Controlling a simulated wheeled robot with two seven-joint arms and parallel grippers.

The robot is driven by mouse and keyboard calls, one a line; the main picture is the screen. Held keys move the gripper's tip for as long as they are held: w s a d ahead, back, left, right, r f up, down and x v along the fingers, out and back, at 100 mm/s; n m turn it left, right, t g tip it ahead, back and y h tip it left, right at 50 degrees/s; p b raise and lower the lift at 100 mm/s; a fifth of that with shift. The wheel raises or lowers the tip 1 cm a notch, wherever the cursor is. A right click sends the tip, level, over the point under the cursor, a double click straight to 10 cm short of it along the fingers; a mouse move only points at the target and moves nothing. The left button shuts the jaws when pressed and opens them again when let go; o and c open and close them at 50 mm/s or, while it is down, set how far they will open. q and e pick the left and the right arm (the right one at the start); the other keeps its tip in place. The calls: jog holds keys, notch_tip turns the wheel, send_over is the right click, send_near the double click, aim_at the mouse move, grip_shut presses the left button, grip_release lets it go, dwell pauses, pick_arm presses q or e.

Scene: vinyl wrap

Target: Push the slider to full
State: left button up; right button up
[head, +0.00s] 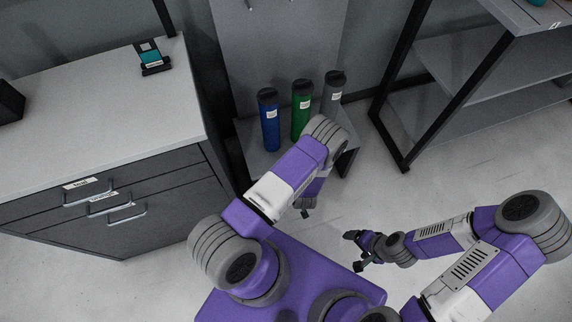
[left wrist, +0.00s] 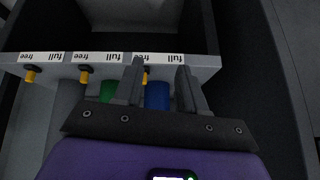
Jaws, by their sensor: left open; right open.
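In the left wrist view a pale strip carries several upside-down "free" and "full" labels, with yellow sliders under it: a left slider (left wrist: 29,76), a middle slider (left wrist: 84,76) and a right slider (left wrist: 146,77). Each slider sits toward the "free" end, on the left of its label. My left gripper (left wrist: 162,76) is open, its fingers straddling the right slider, the left finger close beside it; contact cannot be told. In the head view my arm hides most of that gripper. My right gripper (head: 354,252) is open and empty above the floor.
A blue tube (head: 269,122), a green tube (head: 301,110) and a grey tube (head: 333,92) stand on a low stand (head: 258,158), partly behind my left arm. A drawer cabinet (head: 100,130) is left, a shelf rack (head: 470,85) right. Floor around my right gripper is clear.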

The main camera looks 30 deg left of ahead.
pick_arm(q)
jog(key=w+a+f+t+y+b, duration=0.1)
jog(key=w+a+b, duration=0.1)
jog(key=w+a, duration=0.1)
jog(key=w+a+f+n+t+y+b, duration=0.1)
jog(key=w+a+f+t+y, duration=0.1)
jog(key=w, duration=0.2)
jog(key=w+a+f+t+y+b, duration=0.1)
jog(key=w+a+f+y+b, duration=0.1)
jog(key=w+a, duration=0.1)
jog(key=shift+w+a+n+b, duration=0.3)
jog(key=shift+w+n, duration=0.1)
jog(key=shift+w, duration=0.3)
pick_arm(e)
notch_tip(320, 180, down, 7)
jog(key=shift+r, duration=0.1)
pick_arm(q)
grip_shut()
pick_arm(e)
jog(key=shift+w, duration=0.1)
